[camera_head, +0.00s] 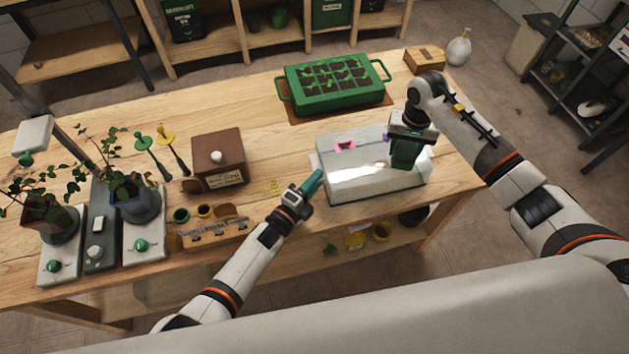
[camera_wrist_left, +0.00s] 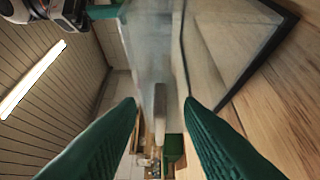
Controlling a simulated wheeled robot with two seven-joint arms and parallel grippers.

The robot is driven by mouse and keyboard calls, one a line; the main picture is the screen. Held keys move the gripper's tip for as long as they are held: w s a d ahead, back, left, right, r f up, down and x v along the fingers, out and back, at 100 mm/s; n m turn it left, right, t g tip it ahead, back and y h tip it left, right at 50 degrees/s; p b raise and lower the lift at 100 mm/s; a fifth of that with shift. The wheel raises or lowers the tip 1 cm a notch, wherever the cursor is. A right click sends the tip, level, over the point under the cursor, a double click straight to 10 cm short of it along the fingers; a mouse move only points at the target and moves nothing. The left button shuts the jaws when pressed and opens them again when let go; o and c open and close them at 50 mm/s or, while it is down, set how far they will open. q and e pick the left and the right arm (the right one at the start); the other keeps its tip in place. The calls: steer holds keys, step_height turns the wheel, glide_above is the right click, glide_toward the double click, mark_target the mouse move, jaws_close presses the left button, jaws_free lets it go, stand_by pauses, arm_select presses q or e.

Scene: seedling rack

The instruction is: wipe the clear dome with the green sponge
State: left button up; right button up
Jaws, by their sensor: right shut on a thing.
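The clear dome (camera_head: 350,180) is a boxy, see-through cover on the right part of the table, with a pink mark (camera_head: 345,146) on its top. It also fills the upper middle of the left wrist view (camera_wrist_left: 215,35). My right gripper (camera_head: 408,140) is over the dome's right part, shut on the green sponge (camera_head: 404,155); the sponge appears at the dome's top, though exact contact is hard to tell. My left gripper (camera_head: 314,184) is beside the dome's left side. Its green fingers (camera_wrist_left: 160,103) are apart, with a pale upright strip seen between them.
A green seedling tray (camera_head: 335,98) stands behind the dome, and a small cardboard box (camera_head: 425,61) is at the back right. A brown box (camera_head: 217,158), a wooden holder (camera_head: 213,233) and potted plants (camera_head: 136,203) stand on the left. The table middle is mostly clear.

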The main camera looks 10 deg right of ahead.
arm_select(q)
steer(key=shift+d, duration=0.1)
steer(key=shift+c, duration=0.2)
jaws_close()
arm_select(e)
steer(key=shift+f, duration=1.25)
stand_by(0.4)
